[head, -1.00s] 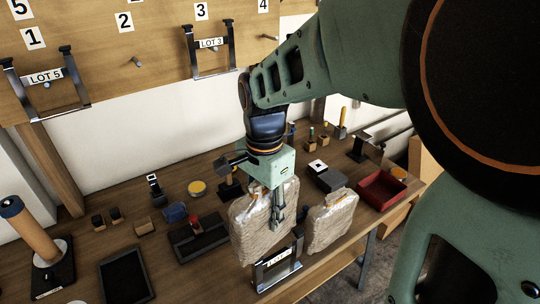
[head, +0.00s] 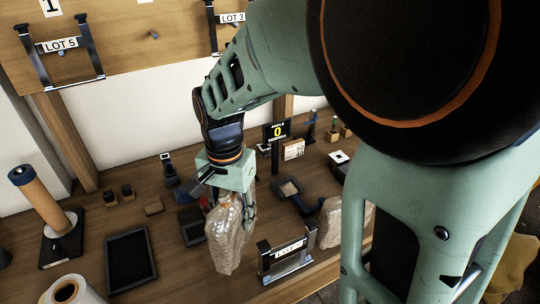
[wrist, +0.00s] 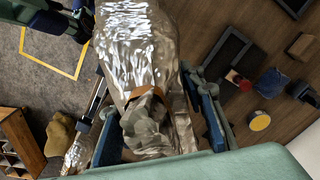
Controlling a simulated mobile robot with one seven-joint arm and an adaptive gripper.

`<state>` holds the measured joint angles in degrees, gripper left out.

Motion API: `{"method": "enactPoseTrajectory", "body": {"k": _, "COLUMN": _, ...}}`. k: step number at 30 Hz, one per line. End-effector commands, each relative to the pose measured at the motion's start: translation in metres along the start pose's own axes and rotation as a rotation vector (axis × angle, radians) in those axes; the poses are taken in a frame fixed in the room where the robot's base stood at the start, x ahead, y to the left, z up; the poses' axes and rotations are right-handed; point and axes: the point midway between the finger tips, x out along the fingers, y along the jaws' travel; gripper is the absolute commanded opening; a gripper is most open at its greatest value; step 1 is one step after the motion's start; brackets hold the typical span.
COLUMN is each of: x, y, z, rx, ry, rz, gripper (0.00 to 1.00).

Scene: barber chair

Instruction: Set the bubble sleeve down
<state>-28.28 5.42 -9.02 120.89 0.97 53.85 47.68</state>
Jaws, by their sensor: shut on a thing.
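The bubble sleeve (head: 226,240) is a clear, shiny, puffy pouch with beige content. My gripper (head: 246,212) is shut on its upper end, and the sleeve hangs below, roughly upright. In the wrist view the sleeve (wrist: 138,55) lies between the two fingers of my gripper (wrist: 155,115), with a brown-orange patch near the grip. Whether its lower end touches the table (head: 185,280) cannot be told.
A LOT rack (head: 286,257) stands just right of the sleeve, with a second sleeve (head: 332,222) behind it, partly hidden by my arm. A dark tray (head: 130,262) and a brown roll on a stand (head: 38,205) are at left.

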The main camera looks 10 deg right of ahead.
Motion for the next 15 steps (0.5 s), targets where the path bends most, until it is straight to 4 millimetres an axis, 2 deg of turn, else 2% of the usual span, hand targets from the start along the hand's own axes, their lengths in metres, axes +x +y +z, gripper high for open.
{"method": "enactPoseTrajectory", "body": {"k": 9, "x": 0.052, "y": 0.001, "z": 0.001, "rx": -0.001, "ry": -0.003, "rz": 0.004, "gripper": 0.18}}
{"method": "enactPoseTrajectory", "body": {"k": 15, "x": 0.072, "y": 0.0, "z": 0.001, "rx": 0.0, "ry": -0.001, "rz": 0.002, "gripper": 0.18}}
